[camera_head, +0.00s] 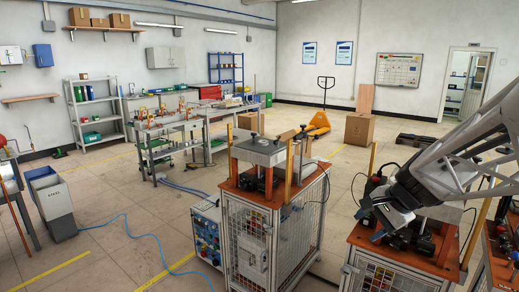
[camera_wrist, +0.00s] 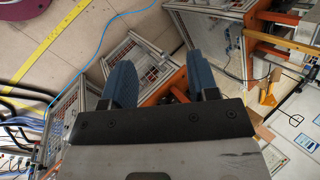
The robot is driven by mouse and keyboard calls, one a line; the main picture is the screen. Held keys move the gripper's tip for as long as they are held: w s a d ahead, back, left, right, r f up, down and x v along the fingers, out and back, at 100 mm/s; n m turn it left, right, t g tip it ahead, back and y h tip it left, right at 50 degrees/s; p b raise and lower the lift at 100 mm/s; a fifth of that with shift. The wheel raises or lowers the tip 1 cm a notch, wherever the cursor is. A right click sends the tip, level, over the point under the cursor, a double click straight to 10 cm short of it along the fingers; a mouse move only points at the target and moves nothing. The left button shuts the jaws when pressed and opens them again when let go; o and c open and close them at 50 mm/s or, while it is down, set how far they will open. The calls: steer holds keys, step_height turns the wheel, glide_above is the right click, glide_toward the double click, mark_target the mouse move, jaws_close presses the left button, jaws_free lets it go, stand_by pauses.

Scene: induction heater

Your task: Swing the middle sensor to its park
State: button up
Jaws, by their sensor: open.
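My gripper (camera_head: 372,225) is at the right of the head view, over the orange-topped caged station (camera_head: 362,240). Its two blue fingers also show in the wrist view (camera_wrist: 161,82), spread apart with nothing between them. I cannot pick out the middle sensor for certain in either view; the parts on the stations are small and partly covered by my arm. Another caged station (camera_head: 268,250) with an orange top and a grey block (camera_head: 258,151) stands left of the gripper, apart from it.
A third orange-topped station (camera_head: 490,262) is at the right edge. Upright tan posts (camera_head: 289,172) rise from the stations. A control box (camera_head: 206,232) stands on the floor, with a blue hose (camera_head: 130,233) nearby. Open floor lies to the left.

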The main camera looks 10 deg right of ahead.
steer(key=w+d+f+m+t, duration=0.1)
steer(key=w+d+m+t, duration=0.2)
steer(key=d, duration=0.8)
steer(key=w+d+m+t, duration=0.15)
steer(key=d+m, duration=0.35)
steer(key=d, duration=0.6)
steer(key=s+d+f+m+t+h, duration=0.2)
steer(key=d+m, duration=0.4)
steer(key=d, duration=0.9)
steer(key=s+d+f+m+t+h, duration=0.1)
steer(key=d+f+m+t+h, duration=0.3)
steer(key=d, duration=1.1)
steer(key=w+d+r+m+t+h, duration=0.1)
steer(key=w+d+r+m+t, duration=0.1)
steer(key=w+d+r+m, duration=0.3)
steer(key=w+d+r, duration=0.1)
steer(key=w, duration=0.2)
steer(key=shift+w+r+h, duration=0.15)
steer(key=shift+w+h, duration=0.05)
steer(key=shift+h, duration=0.2)
steer(key=shift+w+t, duration=0.15)
steer(key=shift+t, duration=0.1)
steer(key=shift+w+d, duration=0.25)
steer(key=shift+w, duration=0.95)
steer(key=shift+w+d, duration=0.2)
steer(key=shift+w, duration=1.05)
steer(key=shift+w+d, duration=0.25)
steer(key=shift+w, duration=0.95)
